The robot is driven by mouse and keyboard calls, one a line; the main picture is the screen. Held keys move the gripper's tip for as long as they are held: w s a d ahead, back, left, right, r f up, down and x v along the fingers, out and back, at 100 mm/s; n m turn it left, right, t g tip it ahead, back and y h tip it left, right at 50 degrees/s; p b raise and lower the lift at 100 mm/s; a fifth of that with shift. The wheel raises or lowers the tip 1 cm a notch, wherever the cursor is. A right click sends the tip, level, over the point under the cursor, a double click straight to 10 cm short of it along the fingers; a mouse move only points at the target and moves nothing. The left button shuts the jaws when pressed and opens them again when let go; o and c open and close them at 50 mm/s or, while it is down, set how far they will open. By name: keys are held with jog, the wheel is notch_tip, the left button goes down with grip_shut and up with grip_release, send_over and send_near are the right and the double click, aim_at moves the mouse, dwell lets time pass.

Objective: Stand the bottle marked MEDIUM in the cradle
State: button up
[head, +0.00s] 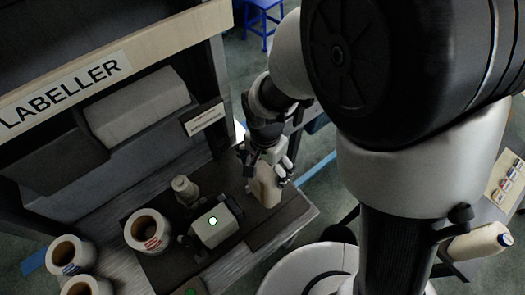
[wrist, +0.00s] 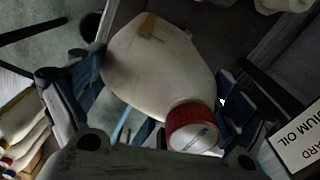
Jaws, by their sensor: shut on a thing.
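My gripper (head: 268,166) is shut on a cream bottle (head: 265,188), low over the right end of the labeller bench. In the wrist view the bottle (wrist: 155,70) lies between the two fingers, with its red cap (wrist: 192,125) towards the camera. A small orange patch shows on its far end. Its marking is not readable, so I cannot tell whether it is MEDIUM. In the head view it looks roughly upright; I cannot tell whether it touches the bench. I cannot make out the cradle with certainty.
More rolls (head: 70,254) stand at far left. A labeller sign (head: 65,87) hangs above. Another cream bottle (head: 480,241) lies at the right.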

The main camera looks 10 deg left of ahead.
jog(key=shift+f+b, duration=3.35)
jog(key=shift+f, duration=1.1)
jog(key=o, duration=1.2)
jog(key=shift+s, duration=0.1)
jog(key=shift+o, duration=0.2)
jog(key=shift+r+p, duration=2.65)
jog(key=shift+r, duration=0.85)
jog(key=shift+d, duration=0.1)
